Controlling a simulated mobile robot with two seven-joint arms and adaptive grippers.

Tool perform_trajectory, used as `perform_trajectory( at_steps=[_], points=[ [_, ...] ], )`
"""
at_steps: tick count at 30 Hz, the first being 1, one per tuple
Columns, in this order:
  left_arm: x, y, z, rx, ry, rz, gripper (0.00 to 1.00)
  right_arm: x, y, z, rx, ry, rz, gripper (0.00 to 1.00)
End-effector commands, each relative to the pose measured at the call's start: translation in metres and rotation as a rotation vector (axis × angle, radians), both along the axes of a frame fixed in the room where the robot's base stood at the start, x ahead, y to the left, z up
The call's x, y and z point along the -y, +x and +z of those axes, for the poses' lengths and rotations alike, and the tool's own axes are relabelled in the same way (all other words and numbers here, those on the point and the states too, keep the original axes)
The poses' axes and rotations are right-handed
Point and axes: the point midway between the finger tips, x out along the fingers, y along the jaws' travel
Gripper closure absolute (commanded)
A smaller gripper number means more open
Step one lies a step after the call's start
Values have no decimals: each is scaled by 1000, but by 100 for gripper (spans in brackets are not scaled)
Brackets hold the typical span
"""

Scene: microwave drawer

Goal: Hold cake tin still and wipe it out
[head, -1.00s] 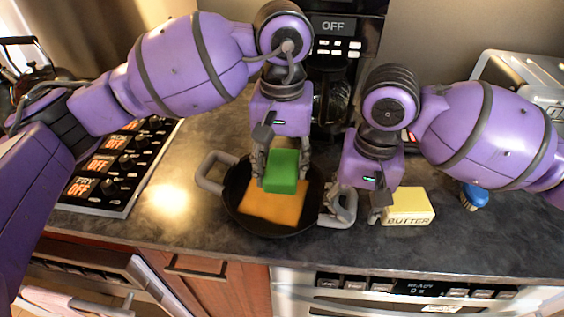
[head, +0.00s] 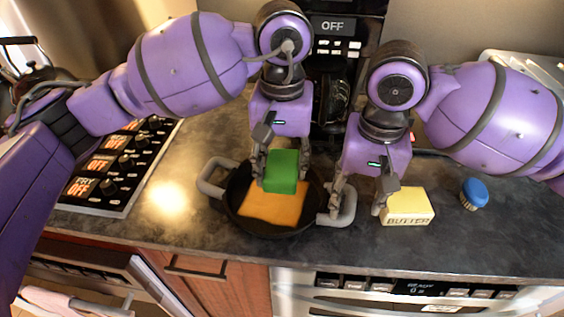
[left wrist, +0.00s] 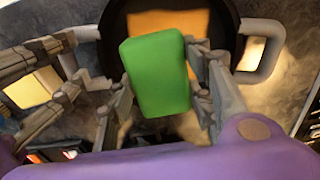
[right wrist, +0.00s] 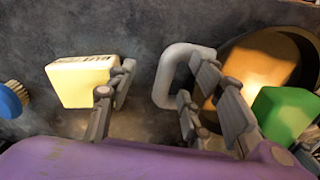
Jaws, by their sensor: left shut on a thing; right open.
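The cake tin (head: 238,209) is a dark round pan with two grey loop handles, standing on the counter. An orange sheet (head: 271,208), perhaps a cloth, lies flat inside it. My left gripper (head: 280,172) is shut on a green block (head: 283,165), holding it over the tin; I cannot tell if the block touches the orange sheet. The green block also shows in the left wrist view (left wrist: 158,75). My right gripper (head: 357,205) is open around the tin's right handle (head: 348,207), with one finger at the handle and the other near the butter. The handle also shows in the right wrist view (right wrist: 172,77).
A butter block (head: 408,206) sits just right of my right gripper. A blue-topped brush (head: 474,193) stands further right. A coffee maker (head: 333,95) is behind, and a stove panel (head: 118,165) is at left. The front counter strip is clear.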

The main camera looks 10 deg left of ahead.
Motion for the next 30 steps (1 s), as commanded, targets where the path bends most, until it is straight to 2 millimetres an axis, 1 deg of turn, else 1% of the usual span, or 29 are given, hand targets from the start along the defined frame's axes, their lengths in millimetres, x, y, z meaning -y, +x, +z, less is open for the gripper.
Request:
perform_trajectory(
  at_steps=[14,30],
  points=[
    [0,0,0,0,0,0,100,0,0,-2,0,0,0,53],
    [0,0,0,0,0,0,100,0,0,-23,-1,-1,-1,53]
  ],
)
